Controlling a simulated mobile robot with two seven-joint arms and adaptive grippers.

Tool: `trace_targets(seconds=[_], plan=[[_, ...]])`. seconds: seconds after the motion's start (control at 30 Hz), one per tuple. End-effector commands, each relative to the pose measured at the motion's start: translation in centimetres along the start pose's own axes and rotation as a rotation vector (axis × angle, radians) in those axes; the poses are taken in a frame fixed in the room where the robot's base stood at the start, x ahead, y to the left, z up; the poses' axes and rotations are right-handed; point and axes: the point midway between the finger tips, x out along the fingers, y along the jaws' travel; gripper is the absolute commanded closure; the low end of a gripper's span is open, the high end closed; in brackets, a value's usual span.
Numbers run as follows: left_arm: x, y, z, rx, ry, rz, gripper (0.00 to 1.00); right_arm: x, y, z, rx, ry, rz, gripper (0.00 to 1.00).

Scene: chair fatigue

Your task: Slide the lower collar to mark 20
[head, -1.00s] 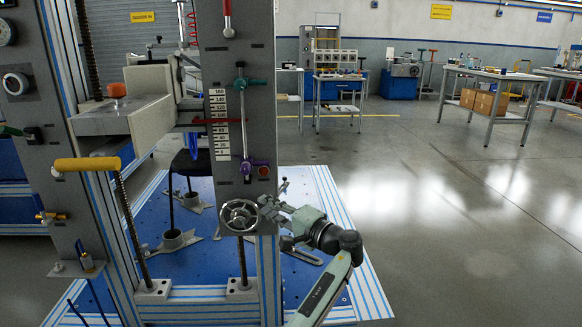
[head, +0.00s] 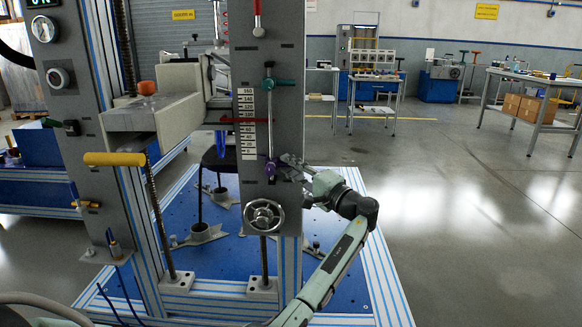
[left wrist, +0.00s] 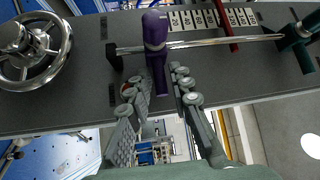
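The lower collar (head: 270,168) is purple and sits low on a vertical rod, just below the 0 end of the white mark scale (head: 247,125). It also shows in the left wrist view (left wrist: 155,30), with its purple lever reaching between my fingers. The upper collar (head: 268,83) is green, near the rod's top, and shows at the wrist view's right edge (left wrist: 298,45). My left gripper (head: 290,168) is at the lower collar's right side. In the wrist view its fingers (left wrist: 158,82) are apart, one on each side of the lever. My right gripper is not in view.
A metal handwheel (head: 264,215) is on the column just below the lower collar. A red pointer (head: 240,120) crosses the scale between the collars. A yellow handle (head: 115,159) sticks out at left. The floor right of the machine is clear.

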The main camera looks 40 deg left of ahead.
Motion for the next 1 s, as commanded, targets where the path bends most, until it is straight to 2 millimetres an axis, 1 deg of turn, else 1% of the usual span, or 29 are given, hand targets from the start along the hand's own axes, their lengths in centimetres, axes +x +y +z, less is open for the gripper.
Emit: trace_targets(seconds=[0.17,0.2,0.33,0.37,0.73,0.9,1.0], plan=[[0.0,0.0,0.0,0.0,0.0,0.0,0.8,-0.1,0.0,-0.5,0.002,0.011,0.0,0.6],[0.0,0.0,0.0,0.0,0.0,0.0,0.82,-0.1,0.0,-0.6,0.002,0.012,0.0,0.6],[0.0,0.0,0.0,0.0,0.0,0.0,0.98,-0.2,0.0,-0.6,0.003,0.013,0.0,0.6],[0.0,0.0,0.0,0.0,0.0,0.0,1.0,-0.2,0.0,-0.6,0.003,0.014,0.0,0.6],[0.0,0.0,0.0,0.0,0.0,0.0,1.0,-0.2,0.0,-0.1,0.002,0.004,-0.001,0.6],[0.2,-1.8,-0.2,-0.004,-0.001,-0.002,1.0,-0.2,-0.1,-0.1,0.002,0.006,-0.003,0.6],[0.3,-2.1,-0.3,-0.001,0.0,-0.001,1.0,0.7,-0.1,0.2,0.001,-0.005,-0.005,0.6]])
